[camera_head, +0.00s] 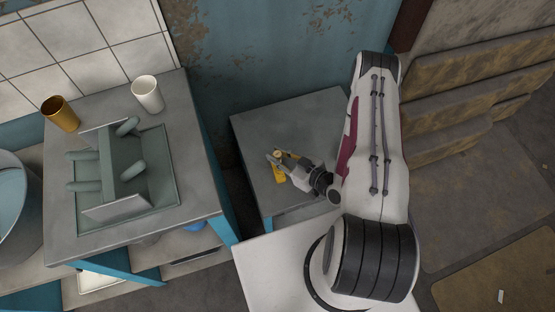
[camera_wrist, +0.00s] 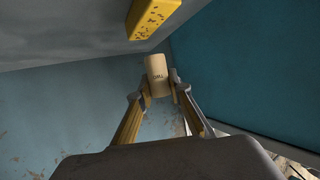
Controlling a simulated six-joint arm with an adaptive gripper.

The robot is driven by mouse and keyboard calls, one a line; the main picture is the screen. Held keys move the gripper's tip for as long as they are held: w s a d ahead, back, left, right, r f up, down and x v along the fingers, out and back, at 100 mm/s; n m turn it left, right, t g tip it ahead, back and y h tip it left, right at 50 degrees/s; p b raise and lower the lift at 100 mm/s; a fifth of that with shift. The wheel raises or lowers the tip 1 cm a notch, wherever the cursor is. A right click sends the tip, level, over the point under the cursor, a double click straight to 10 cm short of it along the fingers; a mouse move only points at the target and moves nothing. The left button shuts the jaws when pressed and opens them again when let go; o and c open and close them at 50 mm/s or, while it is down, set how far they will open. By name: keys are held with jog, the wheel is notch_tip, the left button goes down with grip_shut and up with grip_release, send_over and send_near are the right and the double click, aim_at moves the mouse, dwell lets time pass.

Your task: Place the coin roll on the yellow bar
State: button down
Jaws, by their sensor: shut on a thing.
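In the head view my gripper (camera_head: 276,157) is over the small grey table, and the roll (camera_head: 278,154) shows only as a small tan spot at the fingertips. The yellow bar (camera_head: 279,174) lies on that table just below the fingertips in the picture, partly covered by the gripper. The bar (camera_wrist: 152,17), with dark marks, shows apart from the roll at the wrist view's top.
The small grey table (camera_head: 256,130) is otherwise bare. A grey bench at left holds a green rack (camera_head: 120,165) with rounded pegs, a white cup (camera_head: 147,94) and a golden cup (camera_head: 60,114). A teal wall stands behind the table.

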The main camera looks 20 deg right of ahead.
jog(key=shift+f, duration=1.8)
jog(key=shift+f, duration=0.15)
jog(key=c, duration=1.9)
grip_release()
jog(key=shift+v, duration=6)
jog(key=shift+r, duration=0.2)
jog(key=shift+w+d, duration=0.1)
jog(key=shift+d, duration=0.05)
